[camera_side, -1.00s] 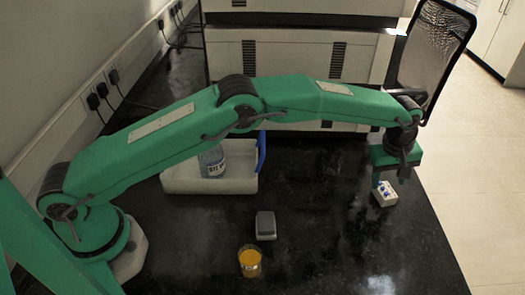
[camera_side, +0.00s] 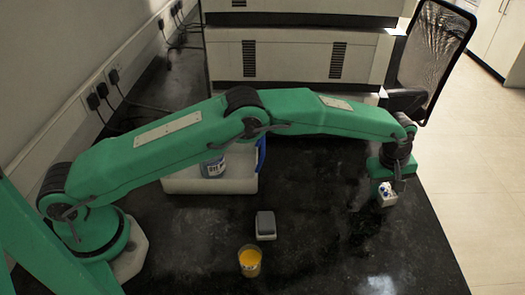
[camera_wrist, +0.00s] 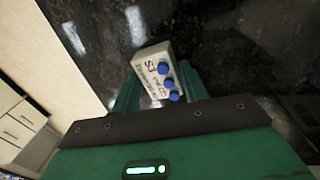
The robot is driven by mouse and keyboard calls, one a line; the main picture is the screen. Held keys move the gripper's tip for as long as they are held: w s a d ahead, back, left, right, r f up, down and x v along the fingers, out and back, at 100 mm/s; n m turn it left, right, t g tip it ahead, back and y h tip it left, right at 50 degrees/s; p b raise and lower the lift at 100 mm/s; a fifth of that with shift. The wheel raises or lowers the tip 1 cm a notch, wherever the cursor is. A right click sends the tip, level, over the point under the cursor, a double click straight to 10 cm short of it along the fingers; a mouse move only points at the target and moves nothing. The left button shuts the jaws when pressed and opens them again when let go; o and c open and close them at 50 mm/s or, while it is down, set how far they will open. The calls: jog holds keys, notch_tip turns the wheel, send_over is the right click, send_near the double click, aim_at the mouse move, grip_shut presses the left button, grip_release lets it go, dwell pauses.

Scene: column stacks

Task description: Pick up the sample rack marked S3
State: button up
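The sample rack marked S3 (camera_wrist: 150,70) is a small pale block with blue caps along one side. In the side view the rack (camera_side: 387,199) is on the black bench near its right edge, partly hidden by my gripper (camera_side: 385,186). In the wrist view my gripper (camera_wrist: 158,88) has one green finger on each side of the rack. The rack lies slightly turned between the fingers. The fingers look apart, and I see no clear grip on the rack.
A grey box (camera_side: 265,225) and a cup of orange liquid (camera_side: 250,262) stand mid-bench. White machines (camera_side: 290,60) line the back. The right bench edge is close to the rack.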

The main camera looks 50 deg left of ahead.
aim_at(388, 190)
jog(key=c, duration=0.5)
jog(key=shift+c, duration=0.2)
jog(key=shift+r, duration=0.45)
notch_tip(388, 190, up, 4)
jog(key=shift+d+f, duration=0.1)
jog(key=shift+f, duration=0.15)
jog(key=s+d+r, duration=0.5)
jog(key=s+r, duration=0.1)
jog(key=s, duration=0.4)
jog(key=shift+d+r, duration=0.3)
jog(key=shift+r, duration=0.05)
